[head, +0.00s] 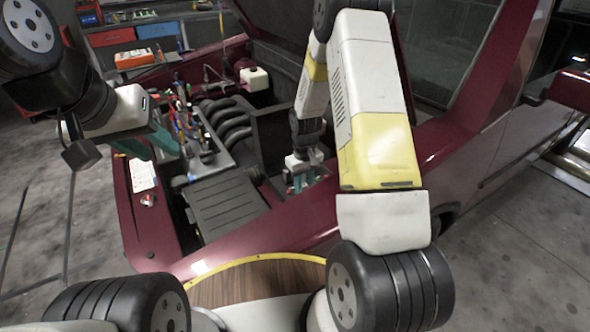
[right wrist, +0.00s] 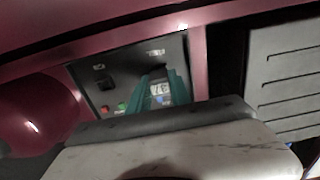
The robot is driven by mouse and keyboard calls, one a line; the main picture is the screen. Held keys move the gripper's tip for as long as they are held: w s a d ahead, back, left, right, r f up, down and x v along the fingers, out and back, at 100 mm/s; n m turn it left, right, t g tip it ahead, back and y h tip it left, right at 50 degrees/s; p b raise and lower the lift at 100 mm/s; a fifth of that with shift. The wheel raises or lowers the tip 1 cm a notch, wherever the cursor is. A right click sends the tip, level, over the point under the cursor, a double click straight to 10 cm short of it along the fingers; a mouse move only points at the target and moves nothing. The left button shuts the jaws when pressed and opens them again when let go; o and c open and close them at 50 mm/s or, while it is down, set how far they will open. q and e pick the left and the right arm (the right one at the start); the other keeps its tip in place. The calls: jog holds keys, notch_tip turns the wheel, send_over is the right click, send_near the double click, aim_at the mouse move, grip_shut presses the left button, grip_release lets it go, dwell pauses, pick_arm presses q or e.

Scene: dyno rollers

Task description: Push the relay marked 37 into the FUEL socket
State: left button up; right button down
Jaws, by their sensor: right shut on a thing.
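My right gripper (head: 302,182) reaches down into the engine bay near the fender. In the right wrist view its teal fingers (right wrist: 157,92) are shut on a relay (right wrist: 160,92) with a pale label; the digits look like 37 turned over. The relay is over a dark socket panel (right wrist: 130,72). White lettering (right wrist: 156,52) behind the fingers is too small to read surely. The socket under the relay is hidden, so I cannot tell whether they touch. My left gripper (head: 148,146) is open and empty above the left fender.
On the panel are a dark socket or relay (right wrist: 101,83), a red piece (right wrist: 104,110) and a green piece (right wrist: 121,107). A maroon body rail (right wrist: 197,65) borders the panel. A white card (head: 143,174) lies on the left fender. The ribbed black cover (head: 226,203) lies between the arms.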

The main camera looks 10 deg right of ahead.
jog(key=shift+f, duration=0.55)
dwell(0.4)
jog(key=c, duration=1.1)
grip_release()
notch_tip(320, 180, up, 8)
jog(key=shift+r, duration=0.2)
jog(key=s+r+m+t+y, duration=0.1)
jog(key=s+r, duration=0.4)
jog(key=r, duration=0.3)
jog(key=s+a+r+m+t, duration=0.1)
jog(key=s+r+t, duration=0.1)
jog(key=s+r, duration=0.5)
jog(key=s+r+t+y, duration=0.1)
jog(key=s+r, duration=0.1)
jog(key=r, duration=0.8)
jog(key=s+a+r+m+t, duration=0.1)
jog(key=s+r+t, duration=0.1)
jog(key=s, duration=0.8)
jog(key=shift+a+r, duration=0.15)
jog(key=shift+r, duration=0.65)
